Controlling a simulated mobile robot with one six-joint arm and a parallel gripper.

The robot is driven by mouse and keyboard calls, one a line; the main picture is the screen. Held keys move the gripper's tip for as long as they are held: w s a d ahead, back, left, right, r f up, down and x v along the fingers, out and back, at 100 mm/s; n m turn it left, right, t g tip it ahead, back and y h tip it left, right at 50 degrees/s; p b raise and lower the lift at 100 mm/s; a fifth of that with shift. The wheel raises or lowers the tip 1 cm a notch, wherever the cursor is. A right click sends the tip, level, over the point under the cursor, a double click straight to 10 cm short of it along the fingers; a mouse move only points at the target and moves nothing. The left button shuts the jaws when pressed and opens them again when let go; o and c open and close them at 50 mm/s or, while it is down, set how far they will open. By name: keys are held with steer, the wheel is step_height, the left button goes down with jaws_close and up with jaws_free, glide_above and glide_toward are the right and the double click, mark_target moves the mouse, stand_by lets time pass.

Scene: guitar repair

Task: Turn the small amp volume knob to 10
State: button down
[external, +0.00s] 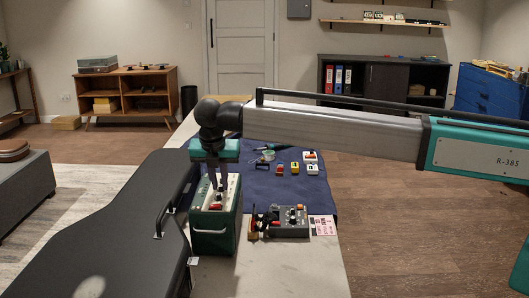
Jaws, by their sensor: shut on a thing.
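The small amp (213,244) is a green box with a pale handle on its front, standing on the bench in the external view. Its top panel carries several small knobs and a red part. My gripper (219,188) points straight down over this panel, its two dark fingers close together. It is shut on the volume knob at the panel, though the knob itself is too small and covered to make out. The knob's pointer and the scale numbers cannot be read.
A black guitar case (125,225) lies close left of the amp. A grey box with knobs (288,222) and a pink card (323,225) sit to its right. Several small pedals (295,168) lie on the blue cloth (300,196) behind. The bench's front is clear.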

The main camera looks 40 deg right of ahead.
stand_by(0.4)
steer(key=c, duration=1.7)
jaws_free()
steer(key=shift+r, duration=0.15)
steer(key=b+v, duration=0.3)
steer(key=v, duration=1)
steer(key=shift+s+a+r+b, duration=0.15)
steer(key=shift+a+r+b, duration=0.05)
steer(key=shift+b, duration=0.15)
